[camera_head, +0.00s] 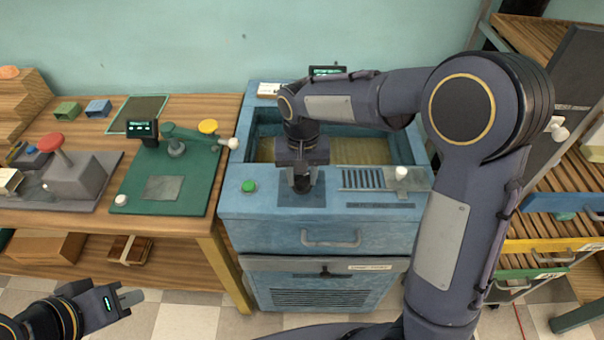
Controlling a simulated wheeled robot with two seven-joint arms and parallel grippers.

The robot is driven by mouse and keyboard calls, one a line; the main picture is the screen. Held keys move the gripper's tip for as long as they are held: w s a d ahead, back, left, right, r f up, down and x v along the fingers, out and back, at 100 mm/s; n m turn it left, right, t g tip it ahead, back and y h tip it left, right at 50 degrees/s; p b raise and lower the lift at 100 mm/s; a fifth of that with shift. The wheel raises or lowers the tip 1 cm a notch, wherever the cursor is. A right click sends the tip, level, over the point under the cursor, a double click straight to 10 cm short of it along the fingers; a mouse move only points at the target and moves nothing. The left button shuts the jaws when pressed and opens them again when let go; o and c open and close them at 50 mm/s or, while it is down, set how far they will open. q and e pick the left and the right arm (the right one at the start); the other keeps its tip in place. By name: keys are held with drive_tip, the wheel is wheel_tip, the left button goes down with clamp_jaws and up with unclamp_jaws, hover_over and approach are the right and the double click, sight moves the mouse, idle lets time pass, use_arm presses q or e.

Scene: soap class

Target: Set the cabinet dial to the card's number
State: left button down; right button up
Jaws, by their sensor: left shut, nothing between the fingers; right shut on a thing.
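The blue cabinet (385,232) stands in the middle, with a sunken basin in its top. My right arm reaches over it, and my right gripper (302,184) points down at a dark blue square plate (289,212) on the front ledge. The gripper is shut on what seems to be the dial, which the fingers mostly hide; its setting cannot be read. A small white card (268,90) lies at the cabinet's back left corner; its number is too small to read. My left gripper (128,299) is shut and empty, low at the left, away from the cabinet.
A green button (249,186) and a slider with a white knob (402,173) flank the plate. A small display (327,71) stands behind the basin. A wooden bench (172,226) with a green lever press (176,150) is at left; a slatted rack (550,245) is at right.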

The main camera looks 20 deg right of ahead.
sight(302, 176)
drive_tip(key=shift+m, duration=0.5)
drive_tip(key=o, duration=1)
drive_tip(key=shift+r, duration=0.1)
wheel_tip(302, 176, up, 8)
drive_tip(key=shift+f, duration=0.15)
